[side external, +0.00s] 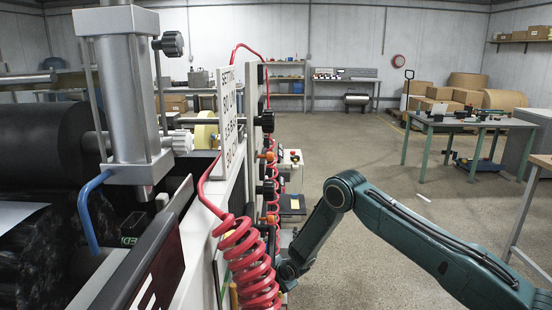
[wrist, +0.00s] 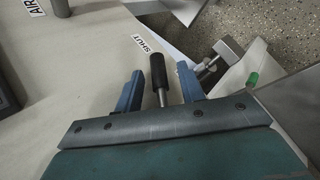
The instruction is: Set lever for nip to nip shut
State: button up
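In the wrist view, a lever with a black grip (wrist: 158,69) and a bare metal stem stands near a white label reading SHUT (wrist: 145,44) on a pale panel. My gripper (wrist: 160,78) has its two blue fingers apart, one on each side of this lever, with gaps visible on both sides. The lever's lower end is hidden behind the gripper body. The word NIP is not visible. In the side external view, my wrist (side external: 287,272) is beside the machine's panel edge; the fingers and the lever are hidden there behind the red coiled hose (side external: 247,260).
Another post or handle (wrist: 60,8) and a label reading AIR (wrist: 34,7) are at the wrist view's upper left. Metal fittings (wrist: 212,66) and a green part (wrist: 252,79) lie right of the fingers. Black knobs (side external: 265,121) line the panel edge. The floor right of it is open.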

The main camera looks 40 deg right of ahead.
jog(key=s+d+m+g+y, duration=0.2)
jog(key=s+d+g+y, duration=0.4)
jog(key=s+d, duration=0.3)
jog(key=shift+s+a+r+m+t+h, duration=0.2)
jog(key=shift+s+a+m+t+h, duration=0.1)
jog(key=shift+s+a+m, duration=0.3)
jog(key=shift+s+a+r+m+t+h, duration=0.15)
jog(key=shift+s+a+m+h, duration=0.2)
jog(key=shift+a+m, duration=0.35)
jog(key=shift+s+a+r+m+t+h, duration=0.25)
jog(key=shift+s+a+m, duration=0.25)
jog(key=shift+m, duration=0.3)
dwell(1.2)
jog(key=shift+s+f, duration=0.1)
jog(key=shift+f, duration=0.05)
